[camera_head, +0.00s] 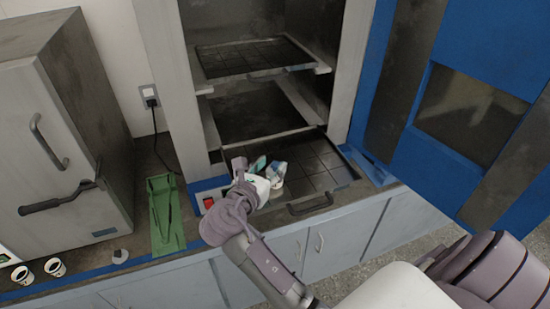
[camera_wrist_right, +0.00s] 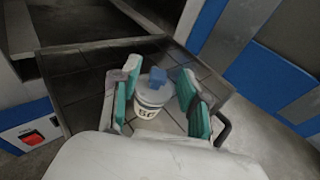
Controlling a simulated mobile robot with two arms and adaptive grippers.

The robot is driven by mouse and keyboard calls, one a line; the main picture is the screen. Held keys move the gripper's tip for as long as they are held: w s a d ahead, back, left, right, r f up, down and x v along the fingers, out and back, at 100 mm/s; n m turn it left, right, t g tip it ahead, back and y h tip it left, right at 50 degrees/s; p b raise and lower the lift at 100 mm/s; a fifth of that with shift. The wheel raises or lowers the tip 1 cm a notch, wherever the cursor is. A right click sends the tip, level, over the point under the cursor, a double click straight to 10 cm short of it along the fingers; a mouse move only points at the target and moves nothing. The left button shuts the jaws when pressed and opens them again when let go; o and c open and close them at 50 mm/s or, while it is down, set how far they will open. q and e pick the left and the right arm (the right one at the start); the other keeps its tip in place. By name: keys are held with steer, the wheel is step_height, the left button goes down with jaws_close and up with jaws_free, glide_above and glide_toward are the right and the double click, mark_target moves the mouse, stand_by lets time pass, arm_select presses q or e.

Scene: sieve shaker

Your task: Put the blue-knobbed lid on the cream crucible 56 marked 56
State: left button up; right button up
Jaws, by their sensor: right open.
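The cream crucible (camera_wrist_right: 149,113) stands upright on the pulled-out lower oven shelf, with dark marking that looks like 56 on its side in the right wrist view. The pale lid (camera_wrist_right: 148,91) with a blue knob (camera_wrist_right: 156,76) appears to rest on its top; a small offset cannot be ruled out. In the head view the crucible and lid (camera_head: 278,170) are partly hidden by my right gripper (camera_head: 261,171). That gripper is open, with its green-padded fingers on either side of the crucible and lid, apparently not touching them. My left gripper is not in view.
The open oven holds more shelves above; its lower shelf (camera_head: 325,177) sticks out with a handle at its front. The blue oven door (camera_head: 450,120) hangs open at right. A green tray (camera_head: 160,240), two other cups (camera_head: 54,267) and a small grey piece (camera_head: 121,256) occupy the counter at left.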

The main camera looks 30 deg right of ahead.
steer(key=p+v, duration=0.3)
steer(key=v, duration=0.4)
steer(key=shift+s+a+r, duration=0.15)
steer(key=shift+r, duration=0.1)
steer(key=shift+s+a+p, duration=0.35)
steer(key=shift+a+p, duration=0.15)
steer(key=shift+a, duration=0.15)
steer(key=shift+f, duration=0.1)
